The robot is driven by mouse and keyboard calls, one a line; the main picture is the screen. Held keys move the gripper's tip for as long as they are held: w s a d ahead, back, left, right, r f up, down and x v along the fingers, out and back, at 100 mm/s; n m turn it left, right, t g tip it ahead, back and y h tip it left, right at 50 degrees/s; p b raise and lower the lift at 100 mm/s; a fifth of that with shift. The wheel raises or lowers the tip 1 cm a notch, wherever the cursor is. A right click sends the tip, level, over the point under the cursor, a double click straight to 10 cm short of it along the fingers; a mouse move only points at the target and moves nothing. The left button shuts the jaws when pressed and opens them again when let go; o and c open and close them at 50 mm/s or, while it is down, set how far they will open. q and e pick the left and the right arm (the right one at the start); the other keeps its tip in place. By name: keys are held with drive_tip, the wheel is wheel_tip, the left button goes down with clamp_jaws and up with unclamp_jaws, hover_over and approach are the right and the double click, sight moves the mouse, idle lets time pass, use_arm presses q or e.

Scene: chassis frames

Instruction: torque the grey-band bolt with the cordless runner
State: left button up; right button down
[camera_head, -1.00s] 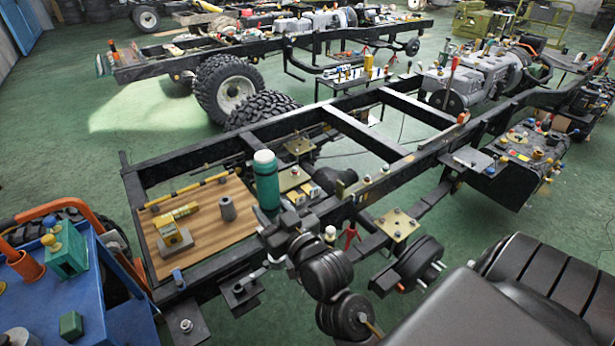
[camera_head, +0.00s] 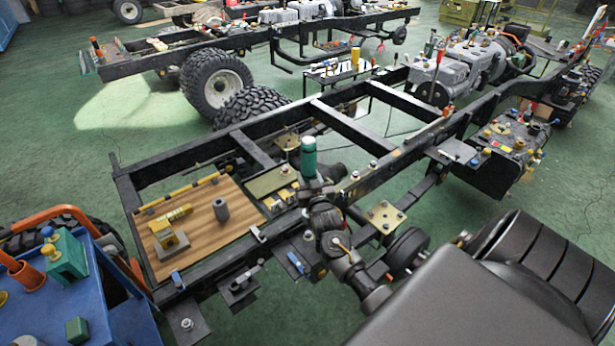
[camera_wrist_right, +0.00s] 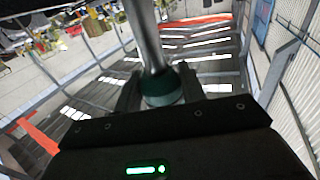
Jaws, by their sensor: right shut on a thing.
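My right gripper (camera_head: 322,198) is shut on an upright green cylinder with a paler top (camera_head: 308,157), which fits the cordless runner. It holds it above the near rail of the front chassis frame. In the right wrist view the dark fingers (camera_wrist_right: 160,93) close around a teal collar (camera_wrist_right: 163,86), and a silver shaft (camera_wrist_right: 146,35) rises from it. Several bolts show on the chassis, with some on a tan plate (camera_head: 385,214) right of the gripper. I cannot tell which bolt has the grey band. My left gripper is not in view.
A wooden board (camera_head: 200,252) at the frame's left end carries a yellow tool (camera_head: 170,215), a grey block (camera_head: 171,243) and a grey cylinder (camera_head: 221,209). A blue cart (camera_head: 110,300) stands at front left. The black frame rails (camera_head: 340,128) surround the work area.

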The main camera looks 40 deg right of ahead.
wheel_tip(320, 180, down, 6)
drive_tip(key=b, duration=0.6)
drive_tip(key=shift+f+b, duration=0.4)
drive_tip(key=shift+f, duration=0.15)
drive_tip(key=shift+s+a+r+p, duration=0.1)
drive_tip(key=shift+p, duration=0.2)
idle(0.9)
drive_tip(key=shift+f+b, duration=1.05)
drive_tip(key=shift+f, duration=0.7)
idle(2.0)
drive_tip(key=shift+s+f, duration=0.15)
drive_tip(key=shift+f, duration=0.1)
drive_tip(key=shift+a+f, duration=0.15)
drive_tip(key=shift+f, duration=0.1)
idle(0.9)
